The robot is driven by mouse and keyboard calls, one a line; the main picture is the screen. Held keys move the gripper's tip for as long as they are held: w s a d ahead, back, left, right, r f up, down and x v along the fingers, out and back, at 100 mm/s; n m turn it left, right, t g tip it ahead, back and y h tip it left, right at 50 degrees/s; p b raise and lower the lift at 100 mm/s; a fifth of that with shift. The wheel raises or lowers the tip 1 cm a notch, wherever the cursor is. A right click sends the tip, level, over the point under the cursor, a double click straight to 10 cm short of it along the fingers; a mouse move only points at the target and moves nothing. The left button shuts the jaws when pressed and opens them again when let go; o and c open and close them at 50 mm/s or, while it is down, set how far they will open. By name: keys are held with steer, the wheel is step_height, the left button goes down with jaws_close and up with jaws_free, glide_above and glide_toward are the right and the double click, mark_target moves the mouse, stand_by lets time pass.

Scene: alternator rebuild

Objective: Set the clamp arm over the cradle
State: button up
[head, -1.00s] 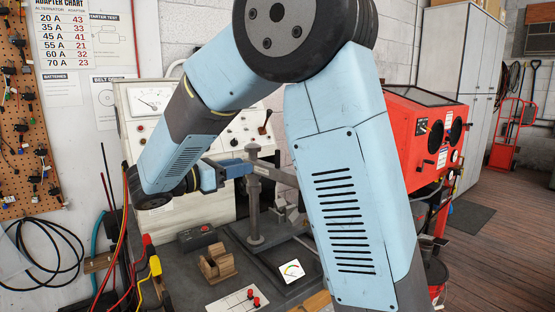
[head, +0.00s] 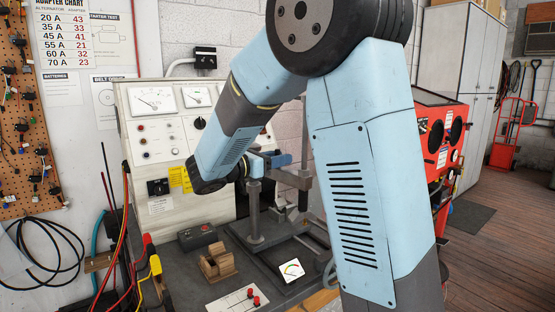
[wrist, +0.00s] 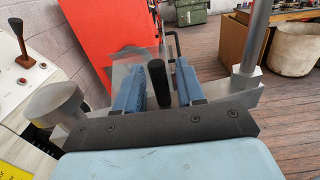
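The clamp arm (head: 291,178) is a grey bar reaching right from the short capped post (head: 254,205) on the bench fixture. In the wrist view the bar (wrist: 238,100) runs from the capped post at left toward a tall rod at right. A black upright handle (wrist: 156,85) stands between the two blue fingers of my gripper (wrist: 160,82). The fingers are apart, with a gap visible at the right of the handle; contact on the left is unclear. In the head view my gripper (head: 276,161) is at the bar. The grey block (head: 283,213) beneath looks like the cradle, partly hidden.
The tall rod (wrist: 254,45) stands close to my gripper's right. A tester panel (head: 160,130) rises behind. A red cabinet (head: 436,150) is at right.

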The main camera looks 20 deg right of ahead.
jaws_close()
stand_by(0.3)
stand_by(0.3)
